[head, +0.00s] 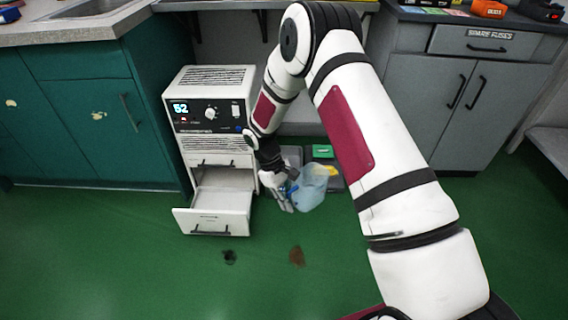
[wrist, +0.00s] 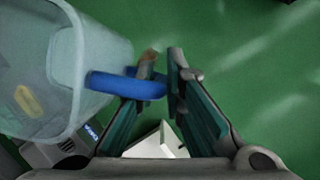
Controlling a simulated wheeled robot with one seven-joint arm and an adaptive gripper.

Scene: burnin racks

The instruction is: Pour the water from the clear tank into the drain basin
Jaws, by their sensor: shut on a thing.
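The clear tank (head: 313,186) is a pale bluish, see-through container, held low in front of the grey cabinets. It also fills the left of the wrist view (wrist: 55,60), with its blue handle (wrist: 125,86) reaching between my fingers. My gripper (head: 287,192) is shut on that handle; its fingers also show in the wrist view (wrist: 163,62). The tank looks tilted in the head view. I cannot make out the water level. A sunken metal sink (head: 95,8) in the left counter may be the drain basin; only its near part shows.
A white machine (head: 210,110) reading 52 stands left of the tank, its lower drawer (head: 213,212) pulled out. Behind the tank are a green box (head: 322,151) and something yellow (head: 332,170).

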